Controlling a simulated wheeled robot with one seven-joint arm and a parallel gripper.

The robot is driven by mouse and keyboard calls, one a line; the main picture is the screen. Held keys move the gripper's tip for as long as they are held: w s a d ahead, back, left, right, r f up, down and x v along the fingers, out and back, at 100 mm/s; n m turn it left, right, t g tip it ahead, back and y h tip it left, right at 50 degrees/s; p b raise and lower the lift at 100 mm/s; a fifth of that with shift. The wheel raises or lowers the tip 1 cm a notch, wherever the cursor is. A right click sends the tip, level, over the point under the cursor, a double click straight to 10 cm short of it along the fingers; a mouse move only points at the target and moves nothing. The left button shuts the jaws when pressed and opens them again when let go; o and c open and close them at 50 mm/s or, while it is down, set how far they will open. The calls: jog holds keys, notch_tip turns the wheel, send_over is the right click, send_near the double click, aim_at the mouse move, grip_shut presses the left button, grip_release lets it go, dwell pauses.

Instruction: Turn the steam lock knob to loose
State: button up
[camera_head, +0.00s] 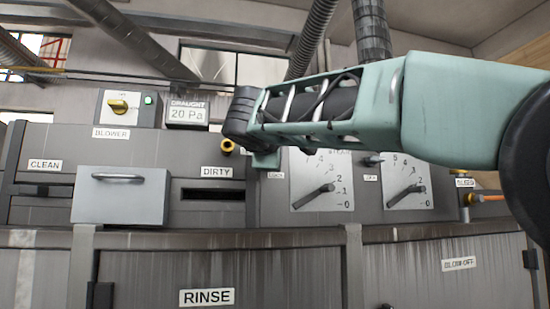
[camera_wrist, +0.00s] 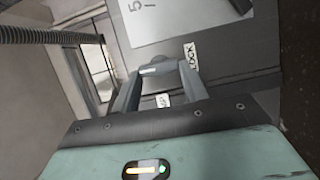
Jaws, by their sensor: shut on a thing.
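A white LOCK label (camera_wrist: 190,56) is just right of the fingertips, and a second label (camera_wrist: 163,100) lies between the fingers, partly hidden. Which way the knob points cannot be told. In the head view, my arm reaches across from the right, and its wrist hides the fingertips and the held knob.
Two dial plates with dark pointers, left (camera_head: 320,183) and right (camera_head: 408,188), are on the panel below my arm. A grey drawer front (camera_head: 122,197) and a dark slot under the DIRTY label (camera_head: 217,172) are further left. The RINSE door (camera_head: 205,280) is below.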

jog(key=shift+f+n, duration=0.1)
jog(key=shift+n, duration=0.3)
jog(key=o, duration=1)
jog(key=shift+s+a, duration=0.1)
jog(key=shift+s+a+b, duration=0.3)
jog(key=shift+s+b, duration=0.95)
jog(key=shift+s, duration=1.6)
jog(key=shift+s+a+b, duration=0.35)
jog(key=shift+s+b, duration=0.9)
jog(key=shift+s, duration=1.6)
jog(key=shift+s+a+b, duration=0.3)
jog(key=shift+s+b, duration=0.95)
jog(key=shift+s, duration=1.6)
